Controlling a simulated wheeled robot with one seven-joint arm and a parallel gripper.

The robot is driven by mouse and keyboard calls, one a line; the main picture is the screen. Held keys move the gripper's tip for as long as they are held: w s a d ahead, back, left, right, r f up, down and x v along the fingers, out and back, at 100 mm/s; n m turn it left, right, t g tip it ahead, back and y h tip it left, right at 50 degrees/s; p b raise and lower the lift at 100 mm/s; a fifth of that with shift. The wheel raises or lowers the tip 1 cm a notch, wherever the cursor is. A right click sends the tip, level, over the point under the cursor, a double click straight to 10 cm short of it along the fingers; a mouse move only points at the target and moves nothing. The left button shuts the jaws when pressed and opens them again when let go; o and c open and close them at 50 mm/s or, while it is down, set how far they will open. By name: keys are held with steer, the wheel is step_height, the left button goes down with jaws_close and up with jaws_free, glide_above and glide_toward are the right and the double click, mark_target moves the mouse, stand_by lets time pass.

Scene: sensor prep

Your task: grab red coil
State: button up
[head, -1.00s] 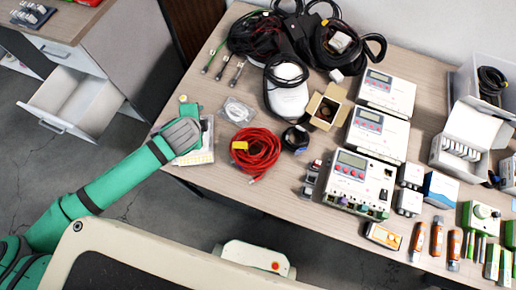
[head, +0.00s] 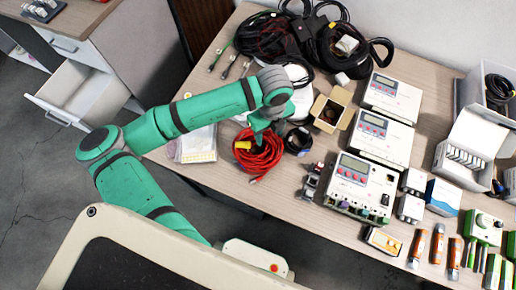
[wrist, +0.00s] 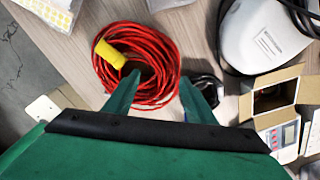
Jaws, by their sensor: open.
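The red coil (head: 258,158) is a loop of red cable with a yellow tag, lying on the wooden table. In the wrist view the coil (wrist: 158,45) lies beyond my fingers, left of centre, with its yellow tag (wrist: 110,54) at its left. My gripper (wrist: 162,85) is open and empty. Its left finger overlaps the lower part of the coil in the picture, and its right finger is just right of the coil. In the head view my gripper (head: 264,138) is above the coil's upper part. Whether the fingers touch the coil cannot be told.
A small black coil (head: 299,140) lies right of the red coil. An open cardboard box (head: 331,110), a white device (wrist: 262,32) and several meters (head: 360,184) are close by. Black cables (head: 334,45) lie at the back. Bare table (head: 235,190) shows in front.

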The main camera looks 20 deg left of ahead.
mark_target(270, 138)
steer(key=shift+w+d+f, duration=0.1)
steer(key=shift+w+f, duration=0.1)
steer(key=shift+f, duration=1.55)
steer(key=shift+w+d+f, duration=0.1)
steer(key=shift+w+f, duration=0.05)
steer(key=shift+f, duration=1.6)
jaws_close()
